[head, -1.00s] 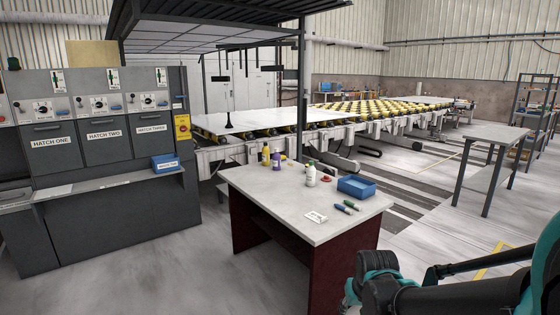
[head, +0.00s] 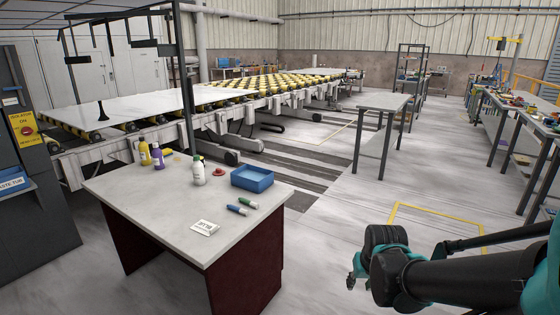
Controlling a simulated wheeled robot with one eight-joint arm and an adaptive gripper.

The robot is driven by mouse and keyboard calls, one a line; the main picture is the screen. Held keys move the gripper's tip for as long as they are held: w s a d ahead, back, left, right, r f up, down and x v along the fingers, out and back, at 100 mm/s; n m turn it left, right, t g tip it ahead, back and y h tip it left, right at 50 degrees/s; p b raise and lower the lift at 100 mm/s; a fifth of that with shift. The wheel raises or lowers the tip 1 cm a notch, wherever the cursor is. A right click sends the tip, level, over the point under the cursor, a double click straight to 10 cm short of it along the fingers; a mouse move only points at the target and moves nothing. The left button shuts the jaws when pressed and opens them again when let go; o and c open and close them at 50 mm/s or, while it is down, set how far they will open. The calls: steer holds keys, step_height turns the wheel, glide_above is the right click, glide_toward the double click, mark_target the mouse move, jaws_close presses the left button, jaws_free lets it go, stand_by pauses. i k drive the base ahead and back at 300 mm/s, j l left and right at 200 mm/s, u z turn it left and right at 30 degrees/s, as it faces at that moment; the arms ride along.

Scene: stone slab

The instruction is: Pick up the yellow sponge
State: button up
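I cannot make out the yellow sponge for certain. A small yellow patch (head: 168,152) shows just behind the purple bottle (head: 158,156) on the grey-topped table (head: 150,205); it is too small to identify. A yellow bottle (head: 143,152) stands left of the purple one. My gripper (head: 353,282) is at the lower right, at the end of my black and teal arm, right of the table and apart from it. It is partly hidden by the arm, and its fingers are not clear.
The table also holds a white bottle (head: 198,172), a red item (head: 218,172), a blue tray (head: 252,179), green (head: 247,202) and blue (head: 237,210) markers, and a white card (head: 205,228). A roller conveyor (head: 190,115) runs behind. Open floor (head: 335,215) lies right of the table.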

mark_target(167, 152)
steer(key=i+l+z, duration=0.35)
steer(key=i+z, duration=0.15)
steer(key=i, duration=0.2)
steer(key=i+z, duration=0.5)
steer(key=i, duration=0.2)
steer(key=i+u, duration=0.2)
steer(key=i, duration=0.25)
steer(key=i+u, duration=0.2)
steer(key=i, duration=0.3)
steer(key=i+l+u, duration=0.2)
steer(key=i, duration=0.25)
steer(key=i+l+u, duration=0.25)
steer(key=i, duration=0.2)
steer(key=i+j+u, duration=0.4)
steer(key=i, duration=0.4)
steer(key=i+u, duration=0.4)
steer(key=i, duration=0.35)
steer(key=i+l+u, duration=0.25)
steer(key=i+u, duration=0.15)
steer(key=i, duration=0.4)
steer(key=i+j+u, duration=0.15)
steer(key=i+u, duration=0.35)
steer(key=i+l+u, duration=0.1)
steer(key=i+u, duration=0.35)
steer(key=i, duration=0.15)
steer(key=i+l+u, duration=0.3)
steer(key=i+u, duration=0.2)
steer(key=i, duration=0.1)
